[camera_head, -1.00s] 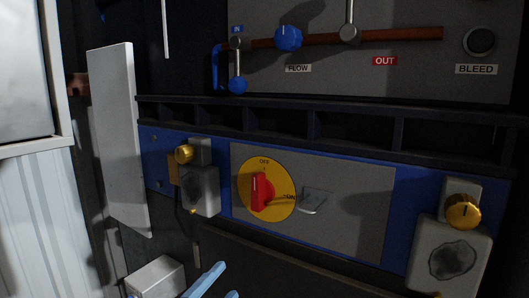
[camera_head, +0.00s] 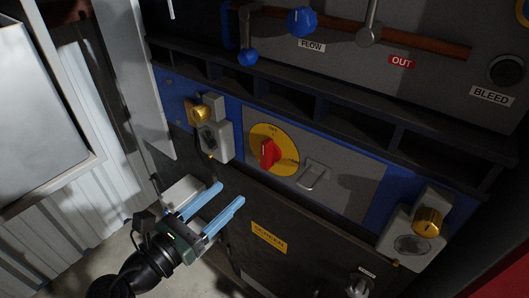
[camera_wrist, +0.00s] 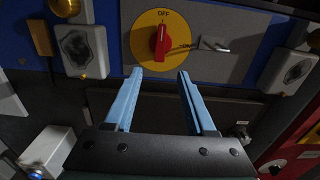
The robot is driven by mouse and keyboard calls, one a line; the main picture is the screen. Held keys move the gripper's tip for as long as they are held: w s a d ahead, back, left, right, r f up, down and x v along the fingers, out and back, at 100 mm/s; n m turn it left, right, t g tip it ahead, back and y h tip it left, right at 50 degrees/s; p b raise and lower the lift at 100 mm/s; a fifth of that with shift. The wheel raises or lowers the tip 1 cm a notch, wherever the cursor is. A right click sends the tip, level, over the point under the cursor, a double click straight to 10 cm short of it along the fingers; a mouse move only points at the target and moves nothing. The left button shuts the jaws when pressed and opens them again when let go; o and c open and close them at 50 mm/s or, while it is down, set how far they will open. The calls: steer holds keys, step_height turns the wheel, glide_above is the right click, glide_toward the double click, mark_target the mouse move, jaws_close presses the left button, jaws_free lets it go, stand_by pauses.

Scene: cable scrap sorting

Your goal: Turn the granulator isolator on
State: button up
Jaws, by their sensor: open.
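The isolator is a red rotary handle (camera_head: 268,153) on a round yellow plate (camera_head: 287,160), set in a grey panel. In the wrist view the red handle (camera_wrist: 162,43) stands upright and points at the OFF mark, with ON to its right. A metal hasp or loop (camera_head: 313,174) sits just right of the plate. My gripper (camera_head: 226,194) has two pale blue fingers, open and empty, below and left of the handle in the head view. In the wrist view my gripper (camera_wrist: 155,74) has its fingertips on either side below the handle, apart from it.
Grey boxes with brass knobs flank the panel, one at left (camera_head: 214,140) and one at right (camera_head: 411,243). A dark ledge (camera_head: 300,98) runs above. Below is a dark cover with a yellow label (camera_head: 268,237). A red surface (camera_head: 502,262) stands at far right.

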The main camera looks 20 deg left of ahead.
mark_target(263, 163)
steer(key=x, duration=1.2)
steer(key=shift+w+d, duration=0.15)
steer(key=shift+c, duration=0.3)
jaws_close()
